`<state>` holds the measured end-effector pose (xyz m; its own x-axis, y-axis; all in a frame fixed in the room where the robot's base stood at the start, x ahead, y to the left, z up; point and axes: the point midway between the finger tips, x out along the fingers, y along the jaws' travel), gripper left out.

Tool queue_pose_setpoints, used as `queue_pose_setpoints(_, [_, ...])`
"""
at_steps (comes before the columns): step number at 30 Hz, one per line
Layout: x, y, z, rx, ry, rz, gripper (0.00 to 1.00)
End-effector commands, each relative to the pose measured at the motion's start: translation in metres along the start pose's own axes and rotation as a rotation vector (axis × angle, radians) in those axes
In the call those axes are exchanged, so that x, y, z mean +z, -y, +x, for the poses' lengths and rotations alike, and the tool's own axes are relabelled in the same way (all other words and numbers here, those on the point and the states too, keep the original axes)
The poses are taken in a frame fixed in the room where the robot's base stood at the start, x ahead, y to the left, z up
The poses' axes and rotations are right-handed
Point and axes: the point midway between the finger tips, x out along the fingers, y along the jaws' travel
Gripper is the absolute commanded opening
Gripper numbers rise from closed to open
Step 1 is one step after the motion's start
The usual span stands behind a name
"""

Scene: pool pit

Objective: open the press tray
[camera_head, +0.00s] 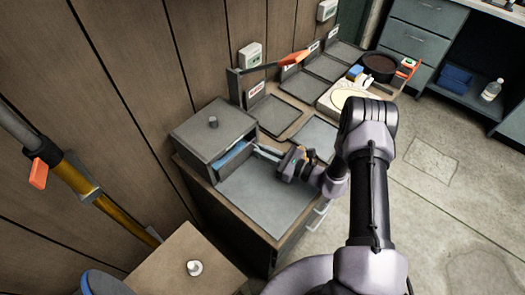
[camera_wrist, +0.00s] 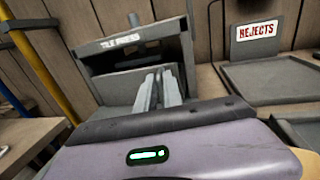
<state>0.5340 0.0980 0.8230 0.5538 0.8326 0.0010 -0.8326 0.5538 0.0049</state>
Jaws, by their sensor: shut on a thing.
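The tile press is a grey box (camera_head: 205,132) with a round knob on top, standing on a cabinet against the wood wall. Its labelled front (camera_wrist: 125,48) fills the upper left of the wrist view. The press tray (camera_head: 233,157) shows as a blue strip at the press's front in the head view; I cannot tell how far out it is. My gripper (camera_head: 256,150) reaches in from the right, its fingers at the tray's front. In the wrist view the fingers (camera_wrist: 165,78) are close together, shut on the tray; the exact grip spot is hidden.
The grey cabinet top (camera_head: 262,195) before the press is clear. A yellow pole (camera_head: 85,185) leans at left. A wooden stand (camera_head: 185,265) is at the front. Open floor lies right.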

Motion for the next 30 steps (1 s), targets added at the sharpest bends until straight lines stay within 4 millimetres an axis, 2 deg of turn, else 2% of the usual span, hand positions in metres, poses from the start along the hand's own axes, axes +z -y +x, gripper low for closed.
queue_pose_setpoints(23, [-0.002,-0.004,-0.001,0.008,-0.004,0.001,0.00])
queue_pose_setpoints(26, [-0.002,-0.005,-0.008,0.007,-0.005,0.002,0.00])
queue_pose_setpoints(30, [-0.001,-0.008,-0.028,0.005,-0.004,0.003,0.00])
